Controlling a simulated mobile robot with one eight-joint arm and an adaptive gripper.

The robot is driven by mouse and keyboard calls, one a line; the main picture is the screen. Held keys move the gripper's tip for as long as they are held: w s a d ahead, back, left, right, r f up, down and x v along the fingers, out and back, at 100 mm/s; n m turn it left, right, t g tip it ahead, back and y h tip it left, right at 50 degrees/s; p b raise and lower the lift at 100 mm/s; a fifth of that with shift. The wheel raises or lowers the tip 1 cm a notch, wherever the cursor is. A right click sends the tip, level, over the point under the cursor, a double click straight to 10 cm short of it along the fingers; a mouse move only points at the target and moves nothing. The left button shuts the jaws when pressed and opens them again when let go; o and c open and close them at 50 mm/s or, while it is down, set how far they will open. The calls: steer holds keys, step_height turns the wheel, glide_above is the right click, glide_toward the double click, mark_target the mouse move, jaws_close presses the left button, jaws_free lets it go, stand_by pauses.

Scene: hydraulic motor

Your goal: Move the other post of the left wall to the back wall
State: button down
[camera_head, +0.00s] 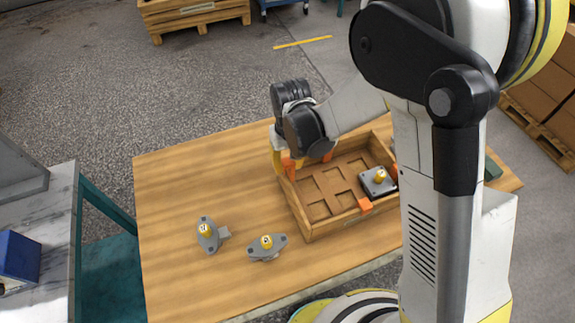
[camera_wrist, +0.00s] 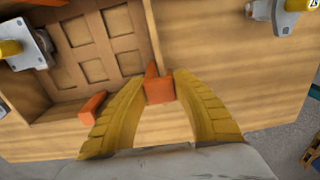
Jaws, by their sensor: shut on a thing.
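My gripper (camera_head: 287,160) is at the back left corner of the wooden tray (camera_head: 310,227). In the wrist view its yellow fingers (camera_wrist: 161,84) are shut on an orange post (camera_wrist: 160,92) at that corner, where the left wall (camera_wrist: 143,35) meets the back wall (camera_wrist: 55,114). I cannot tell whether the post still touches the wall. A second orange post (camera_wrist: 92,107) sits on the back wall and also shows in the head view (camera_head: 327,156). Another orange post (camera_head: 365,204) is on the front wall.
A motor with a brass shaft (camera_head: 379,180) stands in the tray's right part; the left compartments are empty. Two grey flanged motors (camera_head: 208,234) (camera_head: 266,246) stand on the wooden table (camera_head: 175,185) left of the tray. The table's back left is clear. My arm hides the tray's right end.

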steer(key=shift+r+p, duration=1.55)
steer(key=shift+r, duration=1.15)
